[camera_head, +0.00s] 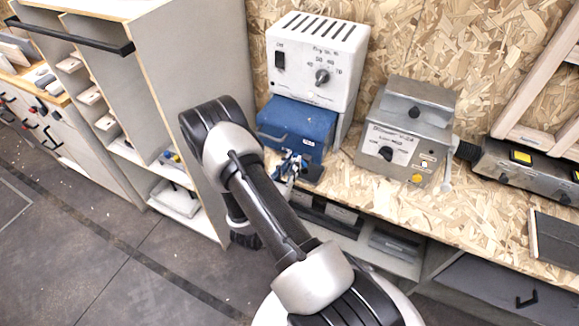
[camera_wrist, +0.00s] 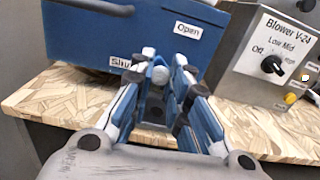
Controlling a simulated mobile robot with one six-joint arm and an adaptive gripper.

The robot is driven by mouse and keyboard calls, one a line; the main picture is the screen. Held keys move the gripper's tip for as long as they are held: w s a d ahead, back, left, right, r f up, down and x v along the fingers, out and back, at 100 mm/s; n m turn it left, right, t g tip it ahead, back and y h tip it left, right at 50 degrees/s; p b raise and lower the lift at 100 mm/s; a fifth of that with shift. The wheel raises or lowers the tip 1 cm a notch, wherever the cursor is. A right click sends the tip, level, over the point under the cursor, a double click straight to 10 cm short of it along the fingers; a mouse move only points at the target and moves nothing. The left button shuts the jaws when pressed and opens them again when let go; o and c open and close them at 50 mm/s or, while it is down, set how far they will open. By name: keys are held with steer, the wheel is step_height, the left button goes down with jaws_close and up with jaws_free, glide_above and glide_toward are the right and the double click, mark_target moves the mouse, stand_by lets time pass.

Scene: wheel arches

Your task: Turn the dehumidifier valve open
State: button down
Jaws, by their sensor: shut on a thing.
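The dehumidifier is a white dial unit (camera_head: 316,60) above a blue box (camera_head: 297,125). In the wrist view the blue box (camera_wrist: 115,30) has an "Open" label (camera_wrist: 187,29) to the upper right and a partly covered "Shut" label (camera_wrist: 120,62) to the lower left. My gripper (camera_head: 290,163) is at the lower front of the blue box. In the wrist view its blue fingers (camera_wrist: 163,62) are closed around a pale round piece of the valve (camera_wrist: 159,75). The fingers hide most of the valve, so I cannot tell how far it is turned.
A grey blower (camera_head: 405,135) marked "Blower V-24" stands to the right on the wooden bench (camera_head: 340,180). Another grey unit (camera_head: 525,165) is farther right. A tall shelf cabinet (camera_head: 195,60) stands close on the left of the dehumidifier. The floor (camera_head: 110,240) is open.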

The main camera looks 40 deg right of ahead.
steer(key=shift+s+d+r+m+b, duration=0.15)
steer(key=shift+s+m+b, duration=0.25)
steer(key=shift+m, duration=1.2)
steer(key=shift+s+d+r+m+b, duration=0.2)
steer(key=shift+s+m+b, duration=0.2)
steer(key=shift+m, duration=1.2)
steer(key=shift+s+d+r+m+b, duration=0.15)
steer(key=shift+s+m+b, duration=0.25)
steer(key=shift+m, duration=1.2)
steer(key=c, duration=1.5)
jaws_free()
steer(key=shift+a, duration=0.1)
steer(key=v, duration=1.2)
steer(key=shift+w, duration=0.1)
